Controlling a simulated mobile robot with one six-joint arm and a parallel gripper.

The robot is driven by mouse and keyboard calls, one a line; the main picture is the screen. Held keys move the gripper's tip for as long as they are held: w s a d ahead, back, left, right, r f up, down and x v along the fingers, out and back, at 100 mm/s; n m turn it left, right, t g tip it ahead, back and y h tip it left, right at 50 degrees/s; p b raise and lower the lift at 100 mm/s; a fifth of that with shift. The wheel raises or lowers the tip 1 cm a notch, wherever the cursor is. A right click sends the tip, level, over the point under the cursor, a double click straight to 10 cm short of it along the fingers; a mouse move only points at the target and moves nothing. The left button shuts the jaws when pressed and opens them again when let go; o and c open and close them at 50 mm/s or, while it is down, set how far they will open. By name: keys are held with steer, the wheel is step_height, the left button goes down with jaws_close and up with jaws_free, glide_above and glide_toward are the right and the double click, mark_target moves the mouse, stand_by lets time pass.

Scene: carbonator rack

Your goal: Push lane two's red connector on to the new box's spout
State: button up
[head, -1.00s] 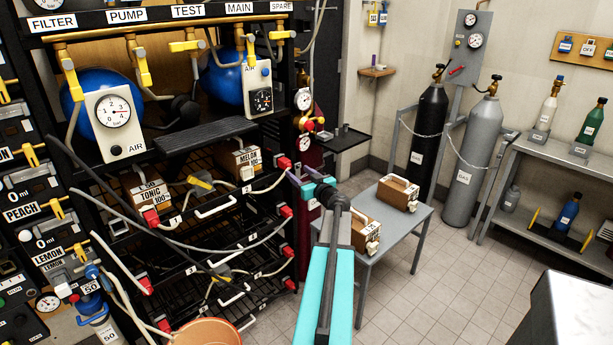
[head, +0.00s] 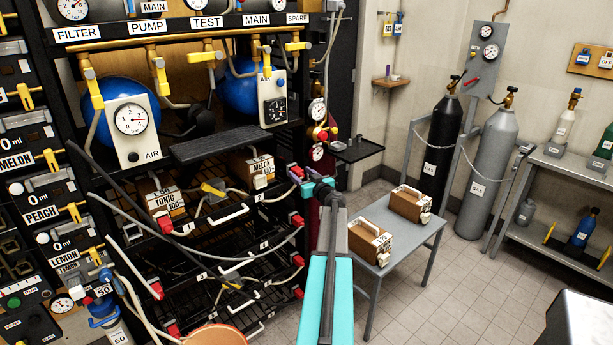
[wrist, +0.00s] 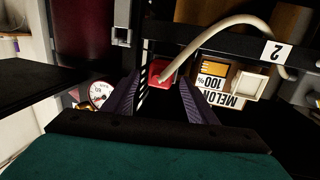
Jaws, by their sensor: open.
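Lane two's red connector (head: 296,172) sits at the front right edge of the rack, with a pale hose running left from it. In the wrist view the red connector (wrist: 162,73) shows beyond and between my fingertips. My gripper (head: 307,181) is open and empty, just right of the connector. Its two dark fingers also show in the wrist view (wrist: 160,95). The MELON box (head: 262,167) lies in lane two, left of the connector, with its white spout (head: 260,182) facing front. The spout also shows in the wrist view (wrist: 250,86).
The lane label 2 (wrist: 277,50) is on the dark shelf edge by the connector. The TONIC box (head: 164,198) is in the lane to the left. Two brown boxes stand on a grey table (head: 402,247) at right. A small black shelf (head: 357,150) juts out behind my gripper.

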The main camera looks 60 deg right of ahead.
mark_target(304, 174)
steer(key=shift+w, duration=0.1)
steer(key=c, duration=1)
steer(key=shift+c, duration=0.5)
steer(key=shift+c, duration=0.8)
steer(key=shift+s+a+r+p, duration=0.1)
steer(key=shift+s+a+p, duration=0.05)
steer(key=shift+s+p, duration=0.4)
jaws_close()
steer(key=shift+d+p+v, duration=0.15)
steer(key=shift+p+v, duration=0.3)
steer(key=shift+v, duration=0.55)
steer(key=shift+d+p+v, duration=0.2)
steer(key=shift+p+v, duration=0.25)
steer(key=shift+v, duration=0.5)
steer(key=shift+s+a+f, duration=0.15)
steer(key=shift+f, duration=0.05)
